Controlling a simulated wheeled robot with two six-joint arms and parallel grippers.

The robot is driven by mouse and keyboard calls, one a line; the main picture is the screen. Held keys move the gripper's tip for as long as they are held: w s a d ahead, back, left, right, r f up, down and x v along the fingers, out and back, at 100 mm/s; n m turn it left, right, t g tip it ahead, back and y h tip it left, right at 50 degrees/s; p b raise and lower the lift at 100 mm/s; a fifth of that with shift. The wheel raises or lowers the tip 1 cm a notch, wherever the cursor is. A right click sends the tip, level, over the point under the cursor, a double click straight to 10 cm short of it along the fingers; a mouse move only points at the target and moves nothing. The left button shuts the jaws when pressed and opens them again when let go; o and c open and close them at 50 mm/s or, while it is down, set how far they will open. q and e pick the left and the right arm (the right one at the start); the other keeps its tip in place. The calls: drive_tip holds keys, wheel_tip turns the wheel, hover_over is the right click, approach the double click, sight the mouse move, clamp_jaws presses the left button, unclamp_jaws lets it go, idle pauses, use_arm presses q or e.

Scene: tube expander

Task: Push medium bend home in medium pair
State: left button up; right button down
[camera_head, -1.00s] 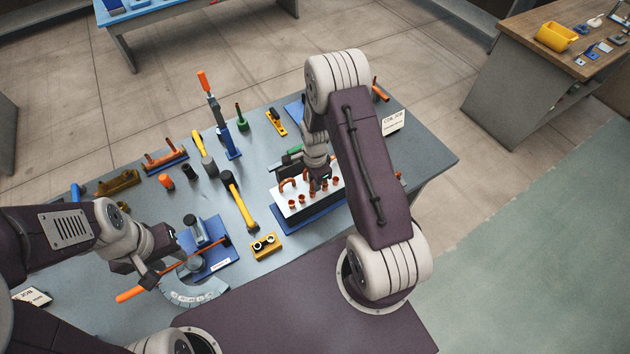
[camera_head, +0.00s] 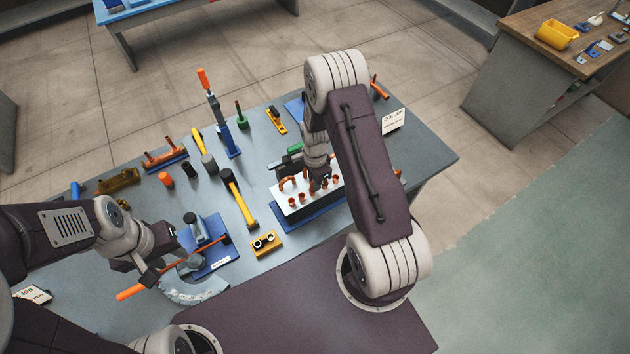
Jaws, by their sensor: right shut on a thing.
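A white block (camera_head: 290,209) on a blue base holds several copper tube stubs in a front row and copper U-bends behind them. One bend (camera_head: 287,184) stands at the left end of the back row. My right gripper (camera_head: 321,184) points down over the middle of the block, shut on a copper bend (camera_head: 312,184) that it partly hides. I cannot tell how deep this bend sits in its pair of tubes. My arm hides the block's right end. My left gripper (camera_head: 152,275) is beside the bender's orange-handled lever at the left; its jaws are too unclear to read.
A blue tube bender (camera_head: 205,250) with a grey dial lies near my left gripper. A yellow block with two holes (camera_head: 264,244) and a yellow-handled hammer (camera_head: 238,200) lie left of the white block. Several other tools stand behind.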

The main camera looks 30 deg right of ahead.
drive_tip(key=shift+f, duration=0.15)
drive_tip(key=c, duration=0.6)
unclamp_jaws()
